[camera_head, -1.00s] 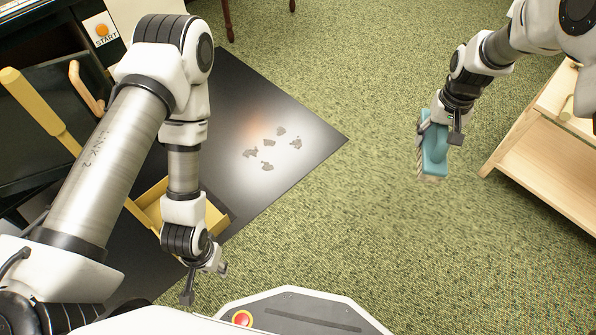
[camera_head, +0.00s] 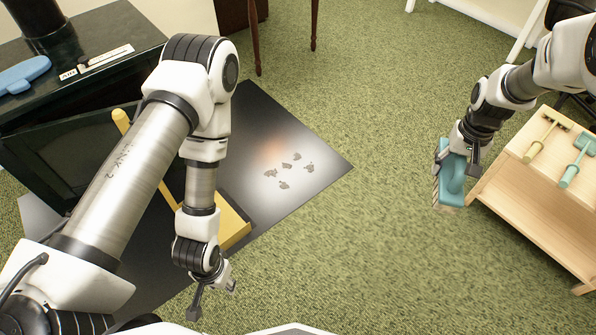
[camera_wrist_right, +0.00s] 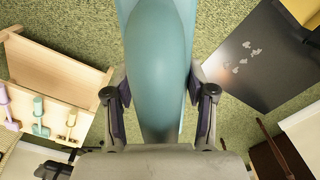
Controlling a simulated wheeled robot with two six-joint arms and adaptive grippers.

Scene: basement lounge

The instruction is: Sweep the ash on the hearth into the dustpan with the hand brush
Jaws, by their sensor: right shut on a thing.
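My right gripper (camera_head: 470,160) is shut on the teal hand brush (camera_head: 451,182), which hangs above the green carpet with its bristles toward the left. The brush (camera_wrist_right: 158,70) fills the middle of the right wrist view, between the two fingers (camera_wrist_right: 160,100). Several grey ash flakes (camera_head: 285,184) lie on the dark hearth plate (camera_head: 315,190). The yellow dustpan (camera_head: 233,225) lies on the plate, partly hidden behind my left arm. My left gripper (camera_head: 211,298) points down in front of it, fingers apart and holding nothing.
A dark stove (camera_head: 60,150) with an open door stands at the left. A wooden stand (camera_head: 545,200) at the right holds a yellow tool (camera_head: 547,138) and a teal tool (camera_head: 577,163). Table legs (camera_head: 313,25) are at the back. The carpet between plate and stand is clear.

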